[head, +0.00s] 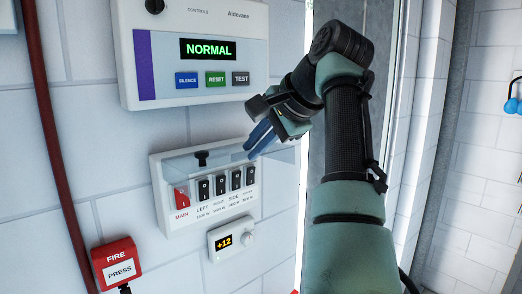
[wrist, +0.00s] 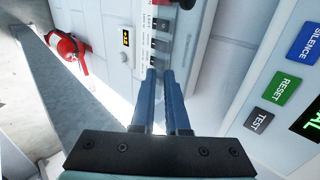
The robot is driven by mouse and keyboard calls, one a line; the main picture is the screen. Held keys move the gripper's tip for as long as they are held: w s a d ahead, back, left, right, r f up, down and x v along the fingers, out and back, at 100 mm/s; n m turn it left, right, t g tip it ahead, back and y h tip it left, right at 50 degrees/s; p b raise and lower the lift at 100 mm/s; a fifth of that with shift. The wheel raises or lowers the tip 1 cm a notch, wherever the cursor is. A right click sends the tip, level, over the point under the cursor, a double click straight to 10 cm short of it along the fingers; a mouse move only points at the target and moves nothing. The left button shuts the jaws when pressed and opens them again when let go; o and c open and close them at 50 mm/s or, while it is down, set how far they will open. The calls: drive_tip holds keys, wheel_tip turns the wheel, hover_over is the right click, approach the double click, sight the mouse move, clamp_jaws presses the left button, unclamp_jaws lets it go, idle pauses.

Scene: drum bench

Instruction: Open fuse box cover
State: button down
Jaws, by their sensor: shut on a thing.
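The white fuse box (head: 163,214) is on the tiled wall in the head view, with a red main switch (head: 181,197) and a row of black switches (head: 221,184). Its clear cover (head: 225,157) shows as a see-through pane along the upper part, tilted out from the wall above the switches. A small black catch or knob (head: 201,158) shows at its upper part. My gripper (head: 254,152) has its blue fingers at the cover's right part, shut on it. In the wrist view the fingers (wrist: 164,75) point at the fuse box (wrist: 194,22); the gripped edge is hard to make out.
An alarm panel (head: 200,95) reading NORMAL is above the fuse box. A red fire button (head: 118,264) is at lower left. A red extinguisher (wrist: 66,47) shows in the wrist view.

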drive_tip(key=shift+w+a+f, duration=0.15)
drive_tip(key=shift+w+a, duration=0.05)
drive_tip(key=shift+a, duration=0.2)
drive_tip(key=c, duration=1.2)
unclamp_jaws()
drive_tip(key=shift+c, duration=0.2)
drive_tip(key=shift+o, duration=0.9)
drive_tip(key=shift+w+a+f, duration=0.1)
drive_tip(key=shift+w, duration=0.1)
drive_tip(key=shift+s+r, duration=0.1)
drive_tip(key=shift+r, duration=0.1)
drive_tip(key=b+v, duration=0.3)
drive_tip(key=v, duration=1)
drive_tip(key=shift+w+r+b, duration=0.15)
drive_tip(key=shift+w+b, duration=0.05)
drive_tip(key=shift+b, duration=0.15)
drive_tip(key=shift+s+d, duration=0.15)
drive_tip(key=shift+d, duration=0.15)
